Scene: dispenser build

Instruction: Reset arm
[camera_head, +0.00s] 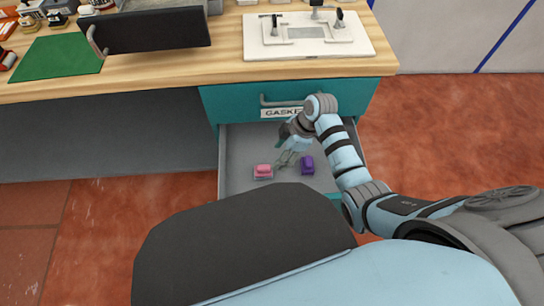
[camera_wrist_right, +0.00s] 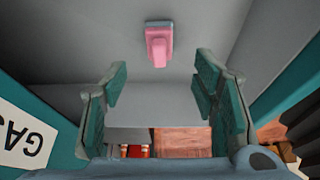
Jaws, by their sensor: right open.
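My right gripper (camera_head: 291,150) reaches down over an open grey drawer (camera_head: 235,155) in the head view. In the right wrist view the right gripper (camera_wrist_right: 162,100) shows its two teal-padded fingers wide apart, with nothing held between them. A pink piece (camera_head: 263,170) lies in the drawer to the left of the gripper; this pink piece also shows in the wrist view (camera_wrist_right: 158,45), beyond the fingertips and apart from them. A purple piece (camera_head: 307,165) lies in the drawer to the right of the gripper. My left gripper is not in view.
A closed teal drawer front (camera_head: 350,95) with a handle and a partly hidden label (camera_head: 280,113) starting "GASKE" is just above the open drawer. On the wooden worktop (camera_head: 225,62) are a white fixture board (camera_head: 360,45), a dark panel (camera_head: 150,32) and a green mat (camera_head: 58,57).

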